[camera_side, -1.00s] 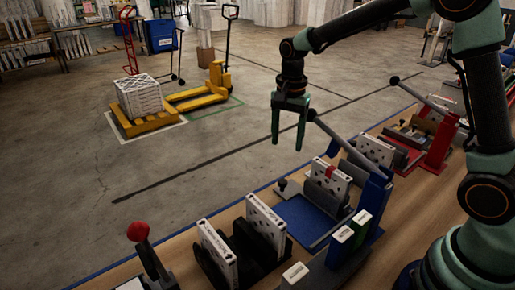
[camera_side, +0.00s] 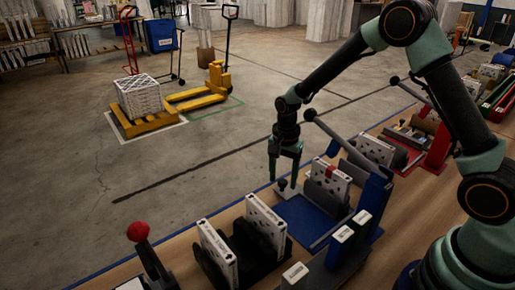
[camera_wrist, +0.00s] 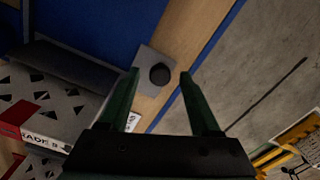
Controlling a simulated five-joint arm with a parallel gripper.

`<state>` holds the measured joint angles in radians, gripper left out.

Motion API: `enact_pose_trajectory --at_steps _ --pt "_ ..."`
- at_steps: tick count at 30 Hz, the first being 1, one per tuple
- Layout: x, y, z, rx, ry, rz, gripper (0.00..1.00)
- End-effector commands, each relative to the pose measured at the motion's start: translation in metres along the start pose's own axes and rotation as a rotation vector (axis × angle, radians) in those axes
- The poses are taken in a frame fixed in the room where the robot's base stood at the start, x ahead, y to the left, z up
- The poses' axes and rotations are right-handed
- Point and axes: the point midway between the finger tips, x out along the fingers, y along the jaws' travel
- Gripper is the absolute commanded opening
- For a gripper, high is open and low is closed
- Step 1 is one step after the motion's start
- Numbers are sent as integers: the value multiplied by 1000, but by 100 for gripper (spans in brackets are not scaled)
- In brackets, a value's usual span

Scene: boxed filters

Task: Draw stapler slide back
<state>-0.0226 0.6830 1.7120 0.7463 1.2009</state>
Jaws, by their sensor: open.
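The blue stapler station (camera_side: 306,220) stands on the bench, with a long grey lever and a blue upright at its right. A black knob on a small grey plate (camera_wrist: 150,60) projects from the far edge of its blue bed; I take this as the slide. My gripper (camera_side: 284,180) points down, open, at the knob. In the wrist view the black knob (camera_wrist: 160,74) lies between the two green fingertips, with space on both sides. I cannot tell whether the tips are level with it. A boxed filter with a red band (camera_side: 331,180) stands upright in the station.
Nearer on the bench, white boxed filters (camera_side: 217,252) stand in a black rack. A red-knobbed lever (camera_side: 138,232) is at the lower left. A red station (camera_side: 437,150) stands farther right. Beyond the bench's blue edge is open floor with a yellow pallet jack (camera_side: 205,95).

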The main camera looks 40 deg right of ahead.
Motion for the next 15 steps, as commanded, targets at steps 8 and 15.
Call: enact_pose_trajectory --at_steps 8,15 --pt "3 0 0 0 0 0 64" --pt "3 0 0 0 0 0 0"
